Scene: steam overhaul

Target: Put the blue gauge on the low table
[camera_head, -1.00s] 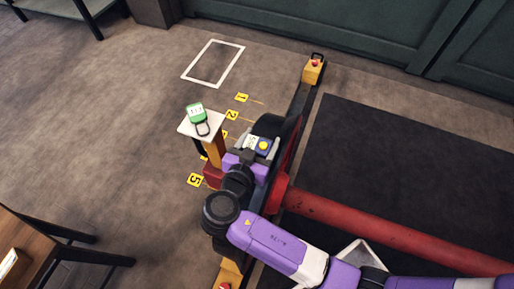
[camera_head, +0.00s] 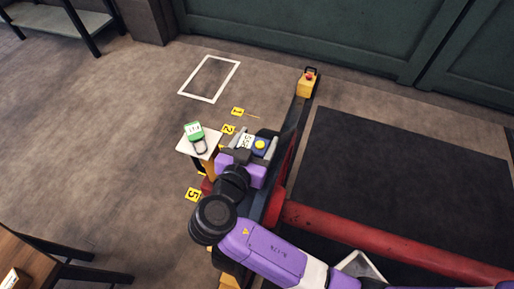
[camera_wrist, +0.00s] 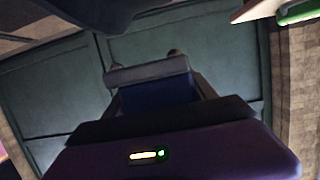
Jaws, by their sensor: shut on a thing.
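My gripper (camera_head: 258,146) is shut on the blue gauge (camera_head: 261,146), which shows a yellow round spot and a white label beside it. In the wrist view the blue gauge (camera_wrist: 160,95) sits between the fingers, its face turned away. The gripper holds it above the dark beam, just right of a small white-topped stand. Two tables show in part: a grey-topped one with dark legs (camera_head: 62,20) at the top left, and a wooden one (camera_head: 38,262) at the bottom left. I cannot tell which is the low table.
A green meter (camera_head: 195,132) lies on the white-topped stand (camera_head: 211,153), close to my gripper. Yellow number tags (camera_head: 192,195) and a white floor outline (camera_head: 210,99) mark the floor. A red bar (camera_head: 370,232) crosses the right. A yellow box (camera_head: 307,84) stands on the beam's far end. Left-middle floor is clear.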

